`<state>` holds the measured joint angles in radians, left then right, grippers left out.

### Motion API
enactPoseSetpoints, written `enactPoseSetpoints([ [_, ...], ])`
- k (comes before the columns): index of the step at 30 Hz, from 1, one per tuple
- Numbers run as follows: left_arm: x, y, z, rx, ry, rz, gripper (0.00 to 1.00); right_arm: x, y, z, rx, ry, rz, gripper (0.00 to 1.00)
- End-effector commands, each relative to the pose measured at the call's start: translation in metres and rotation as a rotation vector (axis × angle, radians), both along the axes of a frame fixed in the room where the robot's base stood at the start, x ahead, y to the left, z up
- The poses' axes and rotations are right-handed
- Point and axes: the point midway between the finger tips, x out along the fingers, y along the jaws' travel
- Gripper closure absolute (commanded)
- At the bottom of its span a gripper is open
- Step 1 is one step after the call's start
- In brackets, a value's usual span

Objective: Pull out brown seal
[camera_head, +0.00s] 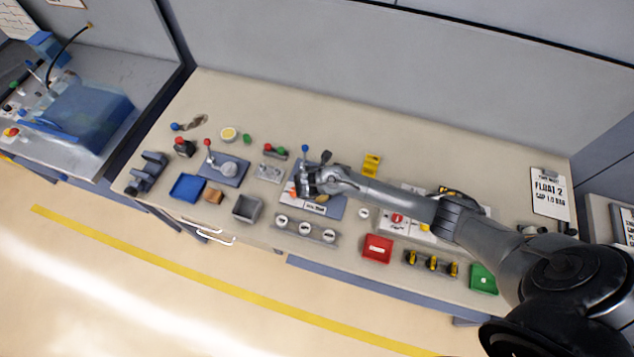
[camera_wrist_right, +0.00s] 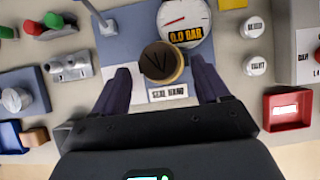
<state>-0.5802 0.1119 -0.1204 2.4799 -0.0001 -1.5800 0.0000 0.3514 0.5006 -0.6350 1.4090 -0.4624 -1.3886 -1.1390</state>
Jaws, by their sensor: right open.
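The brown seal (camera_wrist_right: 160,62) is a round piece with a dark top and a tan-brown side, on the blue-grey plate (camera_wrist_right: 126,48) in the right wrist view. A white label (camera_wrist_right: 168,92) starting with "SEAL" lies just below it. My right gripper (camera_wrist_right: 160,74) is open, with one dark finger on each side of the seal and visible gaps between. In the head view my right gripper (camera_head: 306,184) is over the plate and largely hides the seal. My left gripper is in neither view.
A gauge (camera_wrist_right: 184,22) reading 0.0 BAR stands right behind the seal. A red tray (camera_head: 378,248), a row of white round parts (camera_head: 307,229) and a grey box (camera_head: 247,208) stand near the bench's front edge.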

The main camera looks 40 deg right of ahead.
Motion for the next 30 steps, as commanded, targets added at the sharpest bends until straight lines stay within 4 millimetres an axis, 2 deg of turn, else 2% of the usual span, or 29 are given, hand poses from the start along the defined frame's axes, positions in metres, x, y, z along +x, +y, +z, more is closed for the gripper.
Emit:
enactPoseSetpoints([
  [6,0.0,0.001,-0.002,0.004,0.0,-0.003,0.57,0.005,-0.008,-0.016,0.001,-0.001,-0.002,0.25],
  [18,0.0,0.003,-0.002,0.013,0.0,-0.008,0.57,0.006,-0.009,-0.02,0.001,-0.001,0.0,0.25],
  [30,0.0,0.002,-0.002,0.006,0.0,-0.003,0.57,0.006,-0.009,-0.02,0.002,-0.001,0.0,0.84],
])
